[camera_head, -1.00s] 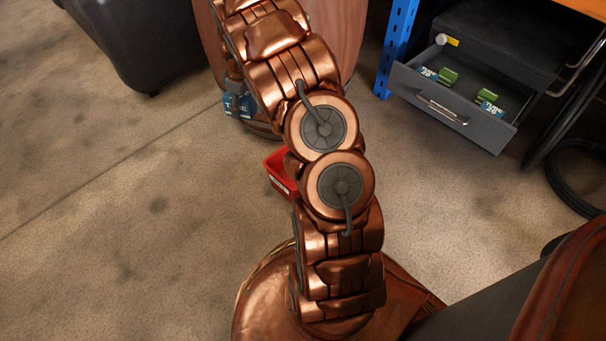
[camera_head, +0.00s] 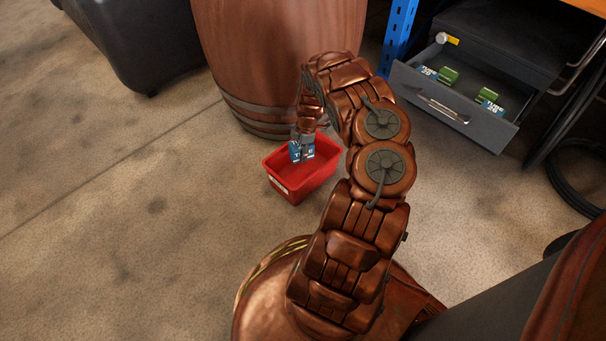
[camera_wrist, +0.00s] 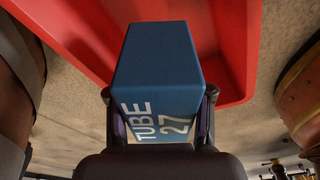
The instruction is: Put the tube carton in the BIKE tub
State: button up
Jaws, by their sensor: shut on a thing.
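The tube carton (camera_wrist: 158,70) is a blue box marked "TUBE 27" in white. My gripper (camera_wrist: 158,118) is shut on it, one finger on each side. In the head view my gripper (camera_head: 302,140) points down and the carton (camera_head: 296,152) hangs over the red tub (camera_head: 325,181). The tub sits on the floor with a white label on its front that is too small to read. Its red wall also shows in the wrist view (camera_wrist: 240,50), behind the carton. I cannot tell if the carton's lower end is below the rim.
A wooden barrel (camera_head: 275,50) stands just behind the tub. An open grey drawer (camera_head: 455,108) at the right holds green and blue cartons, beside a blue post (camera_head: 397,35). A black case (camera_head: 140,40) is at the upper left. The floor at left is clear.

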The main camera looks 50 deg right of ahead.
aim_at(301, 174)
jog(key=shift+s+d+f, duration=0.1)
jog(key=shift+s+f, duration=0.1)
jog(key=shift+f, duration=0.55)
notch_tip(301, 174, down, 9)
jog(key=b, duration=0.6)
jog(key=shift+f, duration=0.2)
jog(key=shift+r, duration=0.1)
jog(key=o, duration=1.2)
